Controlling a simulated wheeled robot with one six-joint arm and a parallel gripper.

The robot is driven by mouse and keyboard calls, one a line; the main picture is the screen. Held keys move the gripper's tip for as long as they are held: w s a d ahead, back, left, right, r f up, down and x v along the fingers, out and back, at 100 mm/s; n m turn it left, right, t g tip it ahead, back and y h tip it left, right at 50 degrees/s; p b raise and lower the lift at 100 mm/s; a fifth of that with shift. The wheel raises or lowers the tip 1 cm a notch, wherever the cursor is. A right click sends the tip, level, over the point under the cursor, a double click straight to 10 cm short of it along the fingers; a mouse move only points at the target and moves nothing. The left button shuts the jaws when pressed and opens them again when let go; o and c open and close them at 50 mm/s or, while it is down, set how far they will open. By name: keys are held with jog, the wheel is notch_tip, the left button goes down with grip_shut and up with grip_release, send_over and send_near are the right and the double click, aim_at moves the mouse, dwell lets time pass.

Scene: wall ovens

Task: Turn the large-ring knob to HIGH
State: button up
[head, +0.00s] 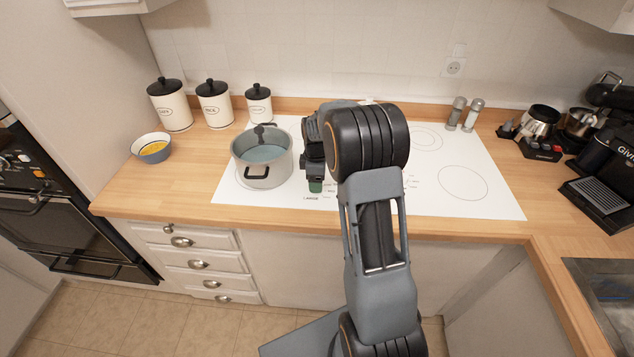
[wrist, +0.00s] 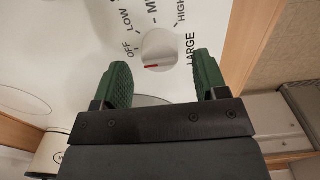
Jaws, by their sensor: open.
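The large-ring knob (wrist: 160,48) is a round white dial on the white hob, with the word LARGE beside it. A red mark sits at the dial's lower left edge in the wrist view, on the OFF side and away from HIGH. OFF, LOW, a partly cut-off MED-like label and HIGH are printed around it. My gripper (wrist: 162,62) is open, its green fingers on either side of the knob's lower part in that view. I cannot tell whether they touch it. In the head view my gripper (head: 315,183) points down at the hob's front edge and hides the knob.
Canisters (head: 214,108) and a bowl (head: 152,150) stand further left. Shakers (head: 463,115) and a coffee machine (head: 605,170) are at the right. The hob's right side is clear.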

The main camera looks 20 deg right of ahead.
jog(key=shift+f, duration=1.1)
jog(key=c, duration=0.9)
